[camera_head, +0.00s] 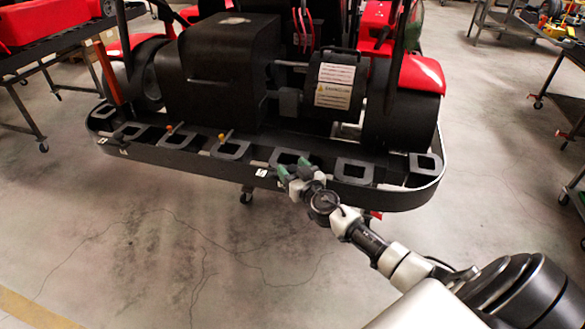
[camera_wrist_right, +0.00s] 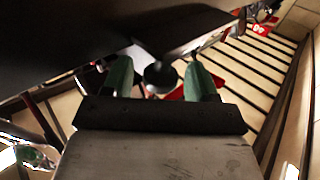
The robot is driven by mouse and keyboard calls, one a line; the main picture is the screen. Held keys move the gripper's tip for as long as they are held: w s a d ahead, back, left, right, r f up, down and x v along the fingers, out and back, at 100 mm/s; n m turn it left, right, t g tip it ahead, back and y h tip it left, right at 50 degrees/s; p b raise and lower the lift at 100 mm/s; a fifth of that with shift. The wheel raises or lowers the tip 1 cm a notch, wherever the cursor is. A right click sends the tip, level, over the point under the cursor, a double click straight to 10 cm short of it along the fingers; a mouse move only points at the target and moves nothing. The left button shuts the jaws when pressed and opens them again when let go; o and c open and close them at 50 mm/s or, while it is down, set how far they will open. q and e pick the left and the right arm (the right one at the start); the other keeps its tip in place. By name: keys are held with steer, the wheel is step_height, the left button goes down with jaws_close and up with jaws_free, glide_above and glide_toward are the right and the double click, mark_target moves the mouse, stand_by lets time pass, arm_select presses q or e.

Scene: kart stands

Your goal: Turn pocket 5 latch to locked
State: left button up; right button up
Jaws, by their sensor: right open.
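My right gripper (camera_head: 293,168) is at the front of the black bumper rail (camera_head: 190,160), beside one of its square pockets (camera_head: 290,157). Its two green fingers also show in the wrist view (camera_wrist_right: 158,78), spread apart. Between them, or just beyond, is a dark round knob-like part (camera_wrist_right: 160,77); I cannot tell if the fingers touch it. A small white tag (camera_head: 261,172) is on the rail just left of the gripper, its number unreadable. The pocket's latch and its position cannot be made out in the head view. My left gripper is not in view.
The rail belongs to a red and black kart (camera_head: 220,70) with a labelled black cylinder (camera_head: 336,84). Dark wheeled tables are at both sides. The concrete floor in front (camera_head: 150,240) is clear.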

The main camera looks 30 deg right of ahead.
steer(key=shift+w, duration=0.2)
steer(key=shift+c, duration=0.2)
steer(key=c, duration=0.8)
steer(key=shift+c, duration=0.2)
